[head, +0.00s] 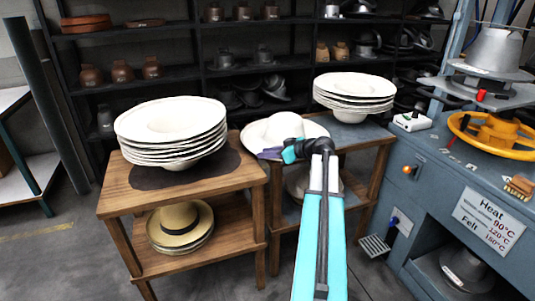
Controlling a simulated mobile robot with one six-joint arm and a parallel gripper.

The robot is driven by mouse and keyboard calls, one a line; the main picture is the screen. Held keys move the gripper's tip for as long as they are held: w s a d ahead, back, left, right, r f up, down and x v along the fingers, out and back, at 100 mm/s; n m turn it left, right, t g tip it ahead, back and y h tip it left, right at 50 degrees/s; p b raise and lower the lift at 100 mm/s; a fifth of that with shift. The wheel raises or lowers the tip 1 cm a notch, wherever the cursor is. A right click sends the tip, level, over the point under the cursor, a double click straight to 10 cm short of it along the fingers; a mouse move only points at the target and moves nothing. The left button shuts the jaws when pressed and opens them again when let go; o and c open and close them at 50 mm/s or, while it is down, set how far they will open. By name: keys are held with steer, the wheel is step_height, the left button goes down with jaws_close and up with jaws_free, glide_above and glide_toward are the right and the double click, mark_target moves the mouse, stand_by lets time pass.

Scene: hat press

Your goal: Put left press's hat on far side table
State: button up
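A single white hat (258,131) with a round crown and wide brim is at the front left of the right side table (353,132). I cannot tell whether it rests on the top or is held just above it. My gripper (268,154) is at the hat's near brim, and my arm hides part of the brim. The fingers are too small and covered to show whether they close on it. The left side table (246,178) carries a stack of white hats (170,122). The right table carries another stack (354,87) at its back.
A blue press machine (428,192) with a yellow ring (510,150) and a metal form (494,48) stands at right. A brush (518,187) and white box (411,122) lie on it. A straw hat (180,219) sits on the left table's lower shelf. Dark shelving stands behind.

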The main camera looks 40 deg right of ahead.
stand_by(0.4)
steer(key=v, duration=1.2)
stand_by(0.7)
